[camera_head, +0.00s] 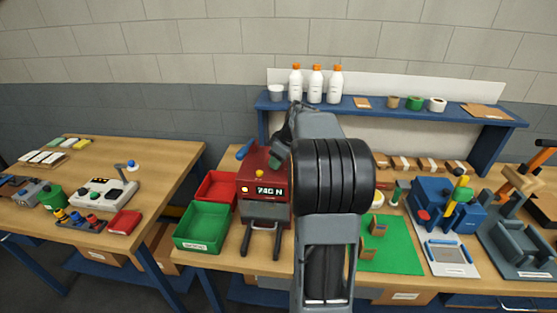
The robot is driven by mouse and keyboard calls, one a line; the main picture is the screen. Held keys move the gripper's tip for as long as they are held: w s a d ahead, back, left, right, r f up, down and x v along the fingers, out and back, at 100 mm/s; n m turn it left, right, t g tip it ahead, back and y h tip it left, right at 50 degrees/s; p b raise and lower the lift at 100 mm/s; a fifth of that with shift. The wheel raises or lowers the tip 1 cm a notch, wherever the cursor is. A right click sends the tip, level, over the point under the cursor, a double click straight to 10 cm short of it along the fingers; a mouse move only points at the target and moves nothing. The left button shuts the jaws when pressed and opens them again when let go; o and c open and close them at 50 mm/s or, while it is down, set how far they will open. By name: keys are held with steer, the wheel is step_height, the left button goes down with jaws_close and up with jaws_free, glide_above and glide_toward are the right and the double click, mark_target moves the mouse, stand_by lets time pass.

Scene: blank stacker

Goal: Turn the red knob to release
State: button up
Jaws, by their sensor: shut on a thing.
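The red press machine (252,187) stands on the middle bench, with a lit display reading about 740 N, a yellow button on top and a blue handle at its upper left. My gripper (277,157) is at the upper right of this machine, reaching down to its top edge. It is shut, and the part in its jaws is almost wholly hidden by the fingers and my arm. The red knob cannot be made out clearly there. A small red round part (423,214) shows on the blue machine (446,204) at the right, away from my gripper.
A green bin (203,240) and a red bin (213,184) stand left of the red machine. A green mat (405,257) lies right of my arm. The blue shelf (385,112) behind carries white bottles (316,84). My arm covers the bench's middle.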

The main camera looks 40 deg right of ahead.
steer(key=m+b, duration=0.1)
steer(key=m, duration=0.1)
steer(key=m+h+b, duration=0.1)
steer(key=m, duration=0.1)
steer(key=shift+a+t, duration=0.2)
steer(key=shift+t, duration=0.1)
steer(key=m+h, duration=0.2)
steer(key=m, duration=0.2)
steer(key=shift+a+m+b, duration=0.1)
steer(key=shift+m+b, duration=0.2)
steer(key=shift+b, duration=0.1)
steer(key=m+h, duration=0.1)
steer(key=m, duration=0.1)
steer(key=m+g, duration=0.1)
steer(key=m, duration=0.1)
steer(key=shift+w+a+h, duration=0.1)
steer(key=shift+h, duration=0.3)
steer(key=m+g, duration=0.1)
steer(key=m, duration=0.1)
steer(key=m+h+b, duration=0.1)
steer(key=m, duration=0.2)
steer(key=shift+w+g, duration=0.1)
steer(key=shift+g, duration=0.3)
steer(key=shift+m, duration=0.3)
steer(key=o, duration=0.9)
steer(key=shift+a, duration=0.1)
steer(key=shift+r, duration=0.1)
